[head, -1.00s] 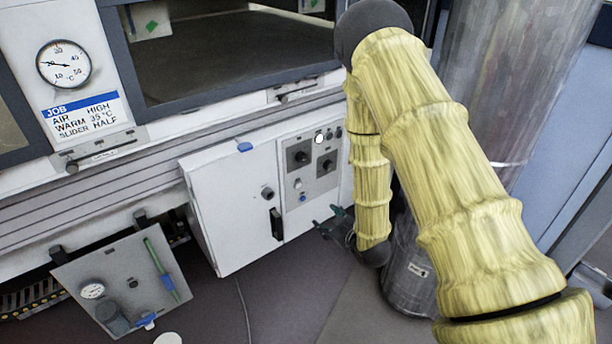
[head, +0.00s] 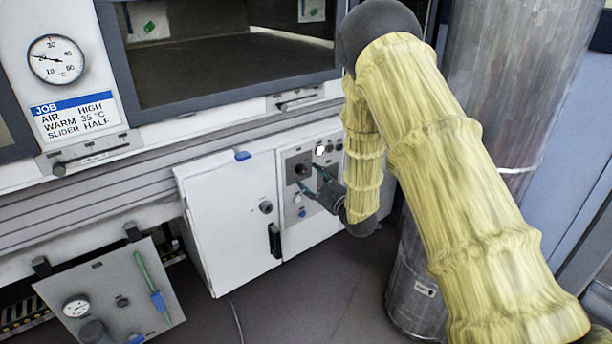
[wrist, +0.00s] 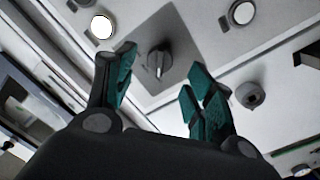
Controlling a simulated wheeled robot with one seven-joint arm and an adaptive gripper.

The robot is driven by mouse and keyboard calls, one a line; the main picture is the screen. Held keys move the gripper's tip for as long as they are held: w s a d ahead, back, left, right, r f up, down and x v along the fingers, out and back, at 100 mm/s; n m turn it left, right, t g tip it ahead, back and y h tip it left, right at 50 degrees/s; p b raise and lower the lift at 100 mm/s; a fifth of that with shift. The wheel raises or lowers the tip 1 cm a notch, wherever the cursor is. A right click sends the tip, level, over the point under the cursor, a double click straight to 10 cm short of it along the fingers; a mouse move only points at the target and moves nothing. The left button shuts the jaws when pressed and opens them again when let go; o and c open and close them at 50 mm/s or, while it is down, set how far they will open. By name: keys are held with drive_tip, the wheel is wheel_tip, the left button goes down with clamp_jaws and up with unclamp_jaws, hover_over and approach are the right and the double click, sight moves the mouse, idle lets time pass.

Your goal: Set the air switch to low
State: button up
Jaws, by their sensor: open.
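A dark rotary knob (head: 302,169) on a grey square plate sits on the white control panel; I cannot read a label naming it the air switch. The wrist view shows the knob (wrist: 158,60) with a pale pointer mark, beyond and between the spread fingertips. My gripper (head: 311,178) is open, with green-tipped fingers in front of the panel just below this knob. In the wrist view my gripper (wrist: 157,77) is empty and appears apart from the knob. A second knob seen earlier on the panel is hidden behind my gripper and arm.
A job card (head: 82,114) reads AIR HIGH, WARM 35 °C, SLIDER HALF. A white cabinet door (head: 225,215) with a black handle (head: 274,240) is left of the panel. A lit round lamp (head: 320,150) is above the knob. A metal cylinder (head: 490,100) stands at right.

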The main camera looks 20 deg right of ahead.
sight(305, 173)
drive_tip(key=shift+x, duration=2.25)
drive_tip(key=shift+c, duration=0.4)
drive_tip(key=c, duration=1)
